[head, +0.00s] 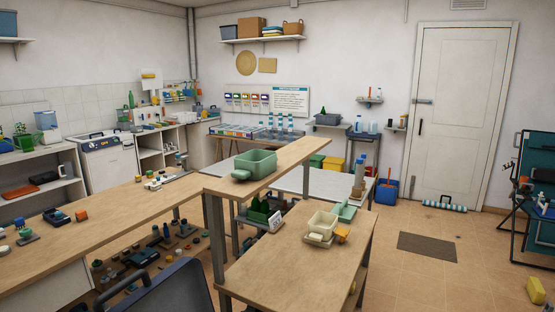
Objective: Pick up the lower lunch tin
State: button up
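No object is clearly recognisable as a lunch tin at this size. On the lower wooden table (270,275) stands a cream open box (322,224), with a small yellow-orange item (342,235) beside it and a pale green container (346,210) just behind. On the raised wooden shelf (295,160) stands a larger green open tub (257,165), with a small dark green item (240,175) at its front left. I cannot tell which of these is the lower lunch tin. My gripper is not in view.
A dark chair-like shape (168,290) stands at the bottom left, before the long wooden counter (110,208). The near part of the lower table is bare. Tiled floor (410,285) is open to the right, with a brown mat (427,246) and a yellow block (536,290).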

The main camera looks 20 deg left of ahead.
aim_at(254, 165)
jog(key=i, duration=2.45)
jog(key=u, duration=3.7)
